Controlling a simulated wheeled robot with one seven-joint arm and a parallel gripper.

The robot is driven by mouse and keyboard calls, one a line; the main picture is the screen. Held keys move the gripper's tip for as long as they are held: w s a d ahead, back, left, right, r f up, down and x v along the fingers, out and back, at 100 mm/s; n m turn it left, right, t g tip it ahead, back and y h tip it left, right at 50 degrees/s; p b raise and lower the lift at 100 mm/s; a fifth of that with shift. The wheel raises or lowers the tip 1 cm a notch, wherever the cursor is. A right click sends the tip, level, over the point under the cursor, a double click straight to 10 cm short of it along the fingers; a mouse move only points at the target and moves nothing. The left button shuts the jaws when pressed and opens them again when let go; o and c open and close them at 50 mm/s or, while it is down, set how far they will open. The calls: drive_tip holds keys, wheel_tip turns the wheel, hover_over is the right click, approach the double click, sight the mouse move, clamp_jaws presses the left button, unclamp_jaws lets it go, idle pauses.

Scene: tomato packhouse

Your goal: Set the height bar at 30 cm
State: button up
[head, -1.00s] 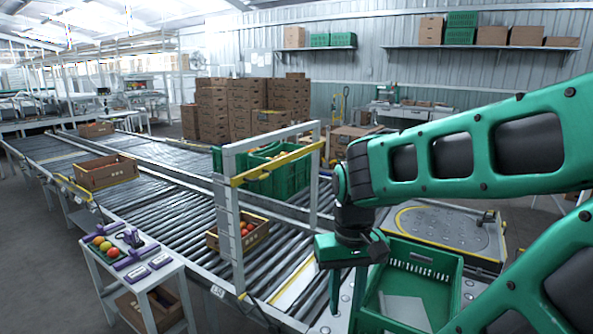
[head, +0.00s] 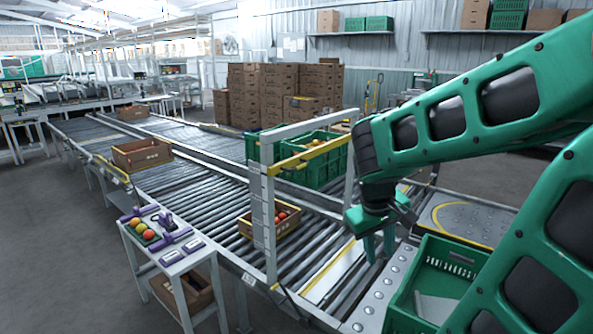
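The height bar (head: 309,155) is a yellow bar across a pale grey gate frame (head: 263,225) that stands over the roller conveyor. The bar sits in the upper part of the frame, below its top beam. The left post carries marks, but their figures are too small to read, so I cannot tell the bar's height setting. My gripper (head: 379,252) points down to the right of the gate, lower than the bar and apart from it. Its two green fingers look parted, with nothing visible between them.
A crate with red tomatoes (head: 272,226) sits on the rollers by the gate, and green crates (head: 322,172) stand behind it. A green bin (head: 459,254) lies close on the right. A small table (head: 172,262) with tomatoes stands at the left. Open floor lies further left.

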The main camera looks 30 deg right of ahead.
drive_tip(key=w+d+r+n+t+h, duration=0.1)
drive_tip(key=w+d+n+h, duration=0.25)
drive_tip(key=w, duration=0.55)
drive_tip(key=n+t+h, duration=0.5)
drive_tip(key=n+t, duration=0.3)
drive_tip(key=n, duration=0.5)
approach(300, 167)
drive_tip(key=x, duration=1.1)
drive_tip(key=shift+w+d, duration=0.1)
